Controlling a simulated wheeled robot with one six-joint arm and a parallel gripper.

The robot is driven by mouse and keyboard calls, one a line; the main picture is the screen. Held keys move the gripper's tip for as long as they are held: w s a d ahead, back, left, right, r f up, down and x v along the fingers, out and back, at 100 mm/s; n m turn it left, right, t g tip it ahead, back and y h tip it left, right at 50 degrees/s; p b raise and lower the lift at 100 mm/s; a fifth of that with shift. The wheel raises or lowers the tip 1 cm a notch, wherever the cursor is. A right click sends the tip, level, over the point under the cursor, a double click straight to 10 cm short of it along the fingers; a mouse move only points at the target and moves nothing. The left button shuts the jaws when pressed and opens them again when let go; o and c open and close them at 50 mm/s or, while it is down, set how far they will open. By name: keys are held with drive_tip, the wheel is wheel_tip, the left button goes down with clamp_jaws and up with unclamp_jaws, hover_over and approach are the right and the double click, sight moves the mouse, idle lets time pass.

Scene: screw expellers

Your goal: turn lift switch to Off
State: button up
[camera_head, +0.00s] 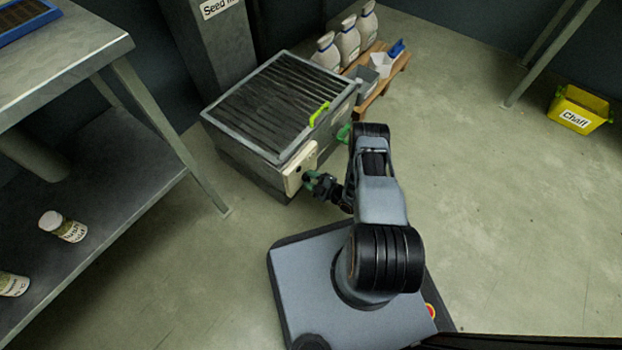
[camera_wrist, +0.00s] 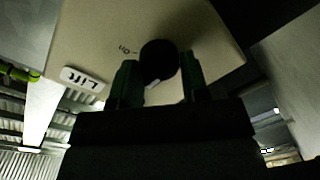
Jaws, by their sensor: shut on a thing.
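The lift switch is a round black knob (camera_wrist: 159,58) on a cream panel (camera_wrist: 205,35), with an upside-down "Lift" label (camera_wrist: 82,80) in the wrist view. A pale mark shows at the knob's lower edge. My gripper (camera_head: 311,181) is at the panel (camera_head: 294,172) on the front of the grey box (camera_head: 232,158). Its two green fingers are on either side of the knob and shut on it, as the wrist view (camera_wrist: 159,78) shows. In the head view the knob is hidden by the fingers.
The box has a slatted dark top and a bright green handle (camera_head: 319,114). A metal table (camera_head: 70,60) is at the left. A yellow "Chaff" bin (camera_head: 578,112) is far right. Floor to the right is clear.

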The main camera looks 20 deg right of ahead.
drive_tip(key=shift+w+r+n, duration=0.1)
drive_tip(key=shift+w+n, duration=0.05)
drive_tip(key=shift+n, duration=0.25)
drive_tip(key=o, duration=0.9)
